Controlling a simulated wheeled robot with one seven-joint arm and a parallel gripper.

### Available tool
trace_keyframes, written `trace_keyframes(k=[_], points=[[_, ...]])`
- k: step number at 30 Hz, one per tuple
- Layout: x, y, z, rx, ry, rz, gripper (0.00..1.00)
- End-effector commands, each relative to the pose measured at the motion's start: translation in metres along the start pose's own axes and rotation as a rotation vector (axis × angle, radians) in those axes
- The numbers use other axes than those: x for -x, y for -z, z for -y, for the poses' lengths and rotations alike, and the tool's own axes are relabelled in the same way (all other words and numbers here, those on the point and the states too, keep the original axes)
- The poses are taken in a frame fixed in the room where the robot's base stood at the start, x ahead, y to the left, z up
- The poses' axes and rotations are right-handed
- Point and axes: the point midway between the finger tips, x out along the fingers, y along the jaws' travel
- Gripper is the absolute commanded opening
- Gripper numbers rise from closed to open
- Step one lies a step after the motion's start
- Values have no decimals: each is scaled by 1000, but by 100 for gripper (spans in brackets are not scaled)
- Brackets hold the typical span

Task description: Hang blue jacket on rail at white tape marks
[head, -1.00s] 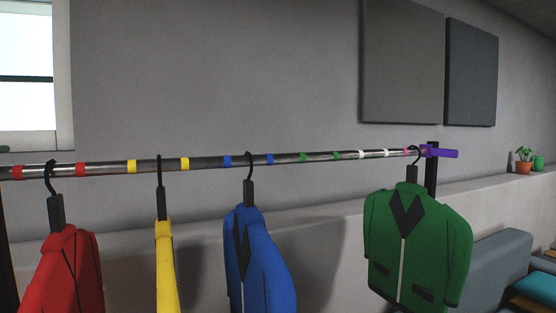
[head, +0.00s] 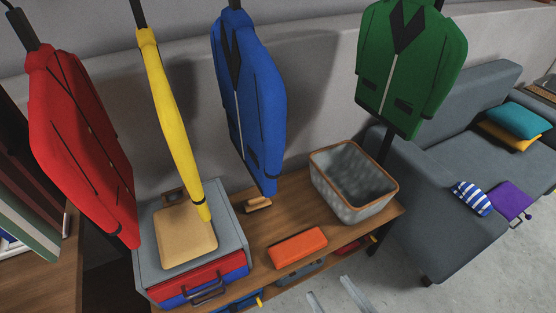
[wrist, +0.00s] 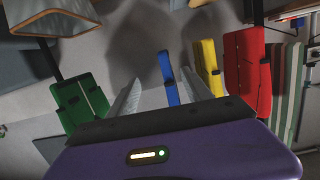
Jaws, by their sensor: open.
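The blue jacket (head: 246,95) hangs in the middle of the head view, between the yellow jacket (head: 172,115) and the green jacket (head: 408,65). It also shows in the wrist view (wrist: 170,88) as a narrow strip. The tips of my gripper (head: 338,298) show at the bottom edge of the head view, low and in front of the bench. In the wrist view my gripper (wrist: 161,88) has its fingers apart with nothing held. The blue jacket appears beyond them, apart from them. The rail and its white tape marks are outside the head view now.
A red jacket (head: 80,140) hangs at left. Below the jackets, a wooden bench (head: 275,228) bears a grey case (head: 150,245), a grey basket (head: 350,190) and an orange box (head: 298,248). A grey sofa (head: 440,140) stands at right. Floor is bare at lower right.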

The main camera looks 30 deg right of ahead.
Motion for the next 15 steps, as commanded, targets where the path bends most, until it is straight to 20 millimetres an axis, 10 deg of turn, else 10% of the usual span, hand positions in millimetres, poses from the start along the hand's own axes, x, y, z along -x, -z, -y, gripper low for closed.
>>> trace_keyframes(k=[15], points=[[-185, 111, 8, 19, 23, -147, 58]])
